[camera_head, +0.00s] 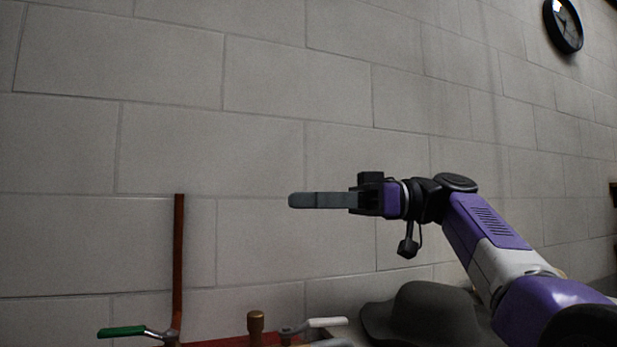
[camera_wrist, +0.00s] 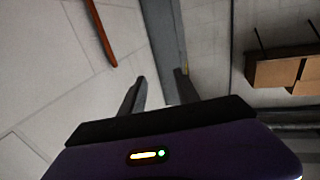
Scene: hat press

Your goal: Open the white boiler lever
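The white lever (camera_head: 327,322) is at the bottom of the head view, on a metal valve fitting, with its handle pointing right. It is nearly level. My gripper (camera_head: 292,200) is in the air above and slightly left of it, well apart from it, with its fingers pointing left. In the head view the fingers overlap side-on. The wrist view shows my gripper (camera_wrist: 160,88) with two fingers apart and nothing held between them. I cannot make out the white lever in the wrist view.
A green lever (camera_head: 121,331) sits at the lower left beside an upright copper pipe (camera_head: 178,260). A brass fitting (camera_head: 255,325) stands between the levers. A grey hat (camera_head: 425,315) lies right of the white lever, below my arm. A block wall (camera_head: 270,100) stands behind.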

